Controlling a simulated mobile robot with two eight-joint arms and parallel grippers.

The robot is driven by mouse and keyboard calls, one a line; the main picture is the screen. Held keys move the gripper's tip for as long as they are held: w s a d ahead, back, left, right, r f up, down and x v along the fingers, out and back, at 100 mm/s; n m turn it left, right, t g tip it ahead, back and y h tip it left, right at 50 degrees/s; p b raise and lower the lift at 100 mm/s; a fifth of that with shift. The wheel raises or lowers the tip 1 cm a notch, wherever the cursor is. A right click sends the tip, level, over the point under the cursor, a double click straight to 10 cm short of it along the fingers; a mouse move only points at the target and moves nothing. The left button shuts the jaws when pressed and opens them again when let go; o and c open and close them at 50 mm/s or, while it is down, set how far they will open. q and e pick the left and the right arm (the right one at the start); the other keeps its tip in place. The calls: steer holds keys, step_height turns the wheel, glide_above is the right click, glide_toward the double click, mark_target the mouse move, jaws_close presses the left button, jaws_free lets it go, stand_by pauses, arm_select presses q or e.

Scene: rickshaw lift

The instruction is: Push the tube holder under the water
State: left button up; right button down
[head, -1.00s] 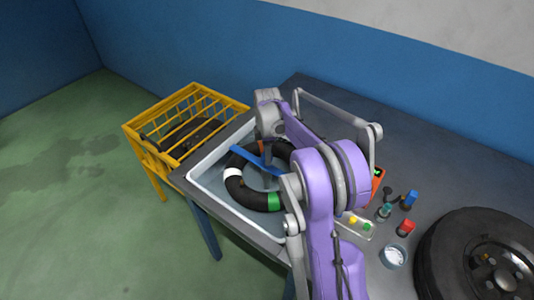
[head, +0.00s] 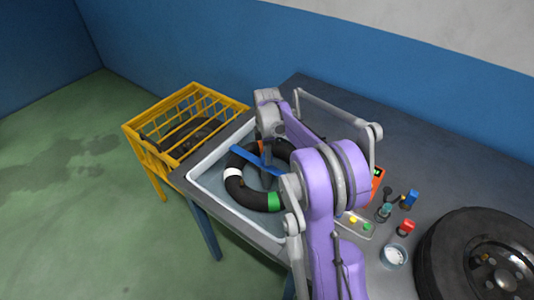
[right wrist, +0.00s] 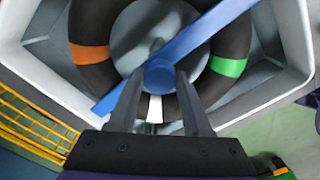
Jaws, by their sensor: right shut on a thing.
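The blue tube holder (head: 246,157) is a bar with a round knob (right wrist: 159,74). It lies across the black inner tube (head: 235,181), which has white, green and orange bands. The tube is in the white basin (head: 221,207) of grey-blue water. In the right wrist view, the tube (right wrist: 92,22) shows on both sides of the bar. My right gripper (right wrist: 158,82) is shut on the holder's knob, above the tube's middle. My arm hides part of the basin in the head view. How deep the tube lies I cannot tell. My left gripper is not in view.
A yellow crate (head: 153,157) with a dark thing inside stands left of the basin. On the grey table (head: 430,160), right of my arm, are small blue and red items, a white cup (head: 394,257) and a large wheel (head: 445,250).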

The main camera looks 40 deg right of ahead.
mark_target(267, 168)
stand_by(0.3)
step_height(267, 168, down, 8)
steer(key=b, duration=0.5)
steer(key=shift+s+f, duration=0.1)
steer(key=shift+f, duration=0.15)
steer(key=shift+a+r, duration=0.1)
steer(key=shift+c, duration=1.7)
jaws_free()
arm_select(q)
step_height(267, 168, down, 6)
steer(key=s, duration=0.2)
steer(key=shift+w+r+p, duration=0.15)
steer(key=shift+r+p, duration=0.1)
steer(key=shift+p, duration=0.15)
arm_select(e)
step_height(267, 168, up, 11)
steer(key=shift+f, duration=0.15)
